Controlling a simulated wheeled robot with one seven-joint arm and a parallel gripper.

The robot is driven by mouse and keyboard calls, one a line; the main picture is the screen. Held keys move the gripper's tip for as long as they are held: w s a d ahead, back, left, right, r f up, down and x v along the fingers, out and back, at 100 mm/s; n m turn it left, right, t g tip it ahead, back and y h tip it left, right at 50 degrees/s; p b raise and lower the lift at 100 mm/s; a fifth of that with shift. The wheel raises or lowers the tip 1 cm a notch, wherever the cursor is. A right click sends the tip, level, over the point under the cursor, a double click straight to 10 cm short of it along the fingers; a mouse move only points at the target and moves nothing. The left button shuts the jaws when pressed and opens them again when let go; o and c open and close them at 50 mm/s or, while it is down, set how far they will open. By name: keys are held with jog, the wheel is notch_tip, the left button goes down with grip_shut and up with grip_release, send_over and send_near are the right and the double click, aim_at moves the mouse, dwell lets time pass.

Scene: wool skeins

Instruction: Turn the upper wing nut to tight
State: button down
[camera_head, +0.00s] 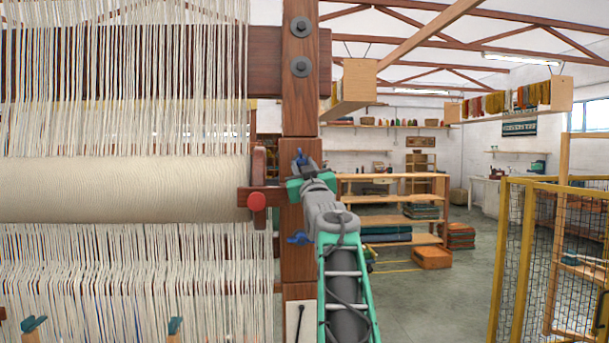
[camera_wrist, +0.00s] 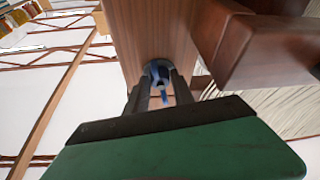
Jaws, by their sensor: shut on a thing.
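The upper wing nut (camera_wrist: 163,82) is blue and sits on the face of the wooden loom post (camera_wrist: 150,35) in the wrist view. My gripper (camera_wrist: 160,88) is shut on it, with one dark finger on each side. In the head view my gripper (camera_head: 303,165) is at the post (camera_head: 299,110), and a bit of the blue upper wing nut (camera_head: 300,154) shows by the fingers. The rest is hidden by the gripper. The lower wing nut (camera_head: 299,238), also blue, is on the same post below, clear of the fingers.
A warp beam wound with cream yarn (camera_head: 120,190) and hanging warp threads fill the left. Shelves (camera_head: 390,200) stand behind, and a yellow mesh fence (camera_head: 555,260) is at right. Floor between them is open.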

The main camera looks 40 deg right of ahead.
jog(key=m+h, duration=0.1)
jog(key=m, duration=0.1)
jog(key=m+g+h, duration=0.1)
jog(key=m, duration=0.2)
jog(key=shift+w+a+m+g+b, duration=0.1)
jog(key=shift+a+m+g+b, duration=0.1)
jog(key=shift+m+g+b, duration=0.15)
jog(key=shift+r+m+g+h, duration=0.1)
jog(key=shift+m+g+h, duration=0.55)
jog(key=shift+m, duration=1)
jog(key=shift+r+m+g+h, duration=0.1)
jog(key=shift+m+g+h, duration=0.55)
jog(key=shift+m, duration=0.95)
jog(key=c, duration=1.1)
grip_release()
jog(key=shift+f, duration=0.1)
jog(key=b+v, duration=0.2)
jog(key=v, duration=0.5)
jog(key=shift+s+a, duration=0.2)
jog(key=shift+a, duration=0.1)
jog(key=shift+d+f, duration=0.1)
jog(key=shift+f, duration=0.05)
